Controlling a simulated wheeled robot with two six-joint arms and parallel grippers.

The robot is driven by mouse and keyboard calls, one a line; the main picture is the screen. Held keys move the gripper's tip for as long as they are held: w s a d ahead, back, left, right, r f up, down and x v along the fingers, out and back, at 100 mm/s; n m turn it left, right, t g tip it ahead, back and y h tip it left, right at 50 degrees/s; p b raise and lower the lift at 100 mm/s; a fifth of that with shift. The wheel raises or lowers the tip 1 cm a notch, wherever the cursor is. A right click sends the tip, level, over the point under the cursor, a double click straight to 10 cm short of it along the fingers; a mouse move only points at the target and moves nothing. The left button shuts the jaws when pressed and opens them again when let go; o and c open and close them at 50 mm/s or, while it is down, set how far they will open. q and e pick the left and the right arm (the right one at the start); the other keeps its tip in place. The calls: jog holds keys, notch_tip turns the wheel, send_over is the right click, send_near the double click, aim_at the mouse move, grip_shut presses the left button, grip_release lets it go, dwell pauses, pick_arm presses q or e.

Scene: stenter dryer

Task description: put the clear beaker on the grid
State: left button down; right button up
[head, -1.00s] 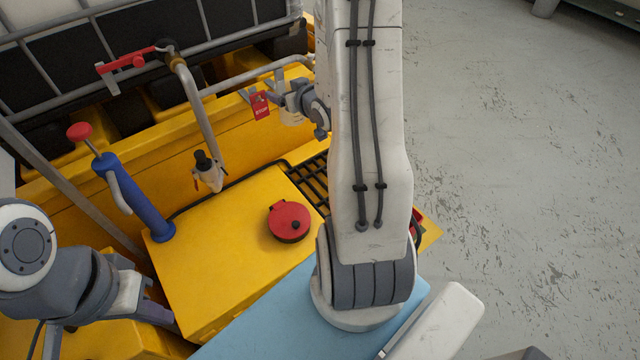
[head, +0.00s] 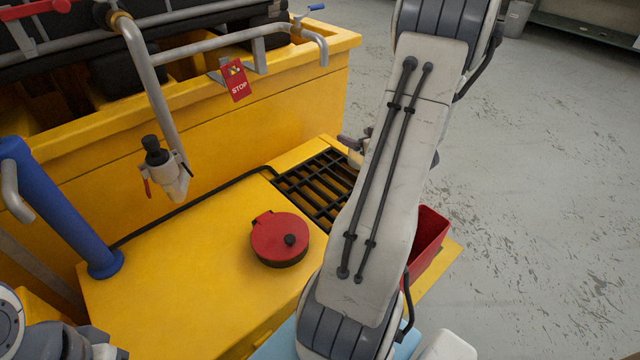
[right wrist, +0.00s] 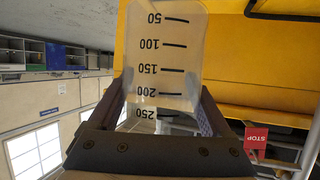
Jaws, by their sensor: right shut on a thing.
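The clear beaker (right wrist: 165,60) shows large in the right wrist view, with a black scale from 50 to 250. The scale looks upside down there, with 250 nearest my gripper. My right gripper (right wrist: 155,112) is shut on it, with a finger on each side. In the head view my right gripper (head: 352,143) is partly hidden behind my right arm, at the right edge of the black grid (head: 318,186). The beaker (head: 358,159) shows just below it as a small pale patch. I cannot tell whether it touches the grid. Only links of my left arm show at bottom left.
A red round lidded thing (head: 280,240) sits on the yellow top (head: 190,270), left of and nearer than the grid. A blue post (head: 65,215), a valve on a pipe (head: 165,170), a red STOP tag (head: 236,83) and a red bin (head: 427,240) are around.

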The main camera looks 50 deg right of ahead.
jog(key=w+a+f+b, duration=0.1)
jog(key=w+f+b, duration=0.8)
jog(key=w+f, duration=0.2)
jog(key=shift+w+a+f+b, duration=0.2)
jog(key=shift+w+a+b, duration=0.05)
jog(key=shift+a+b, duration=0.1)
jog(key=o, duration=1.3)
jog(key=shift+r, duration=0.1)
jog(key=p+v, duration=0.5)
jog(key=v, duration=0.7)
